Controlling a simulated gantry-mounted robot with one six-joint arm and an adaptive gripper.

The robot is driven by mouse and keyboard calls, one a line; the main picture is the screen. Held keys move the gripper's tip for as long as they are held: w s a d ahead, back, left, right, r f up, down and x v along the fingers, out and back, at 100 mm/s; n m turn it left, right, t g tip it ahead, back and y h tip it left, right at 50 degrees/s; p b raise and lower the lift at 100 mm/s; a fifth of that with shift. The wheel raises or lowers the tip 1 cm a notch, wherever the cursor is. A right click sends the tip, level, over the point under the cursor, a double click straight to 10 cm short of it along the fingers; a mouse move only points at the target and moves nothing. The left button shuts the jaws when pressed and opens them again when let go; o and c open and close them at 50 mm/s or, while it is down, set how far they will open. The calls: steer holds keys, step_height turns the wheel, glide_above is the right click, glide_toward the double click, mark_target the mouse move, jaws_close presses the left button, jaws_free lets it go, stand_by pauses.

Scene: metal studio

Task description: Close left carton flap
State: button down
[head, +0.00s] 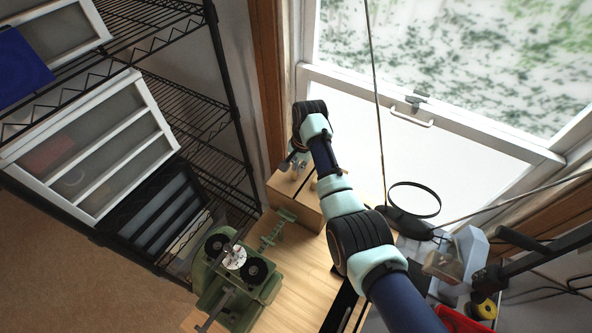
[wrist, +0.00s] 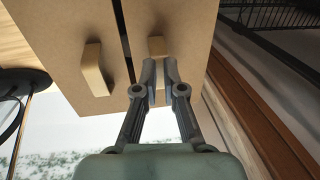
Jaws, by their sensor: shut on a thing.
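The carton (head: 296,208) stands on the wooden bench below my arm in the head view. The wrist view shows its two brown flaps side by side with a narrow dark gap between them. The flap at the right of the wrist view (wrist: 189,25), on the shelf side, is the left flap; its light wooden handle (wrist: 156,46) is between my fingers. My gripper (wrist: 158,66) is shut on this handle. The other flap (wrist: 65,55) has a free handle (wrist: 93,71). The flaps look nearly level, but I cannot tell whether either is fully down.
A green machine with two black reels (head: 235,275) stands at the front left of the bench. Wire shelving (head: 185,95) is on the left and the window (head: 450,90) is behind on the right. A black ring lamp (head: 415,200) stands right of my arm.

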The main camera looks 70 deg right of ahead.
steer(key=shift+s, duration=0.1)
steer(key=c, duration=1.3)
jaws_free()
steer(key=shift+f, duration=0.1)
steer(key=r, duration=0.4)
steer(key=s+r, duration=0.1)
steer(key=r, duration=0.7)
steer(key=shift+s+a, duration=0.1)
steer(key=shift+s, duration=0.2)
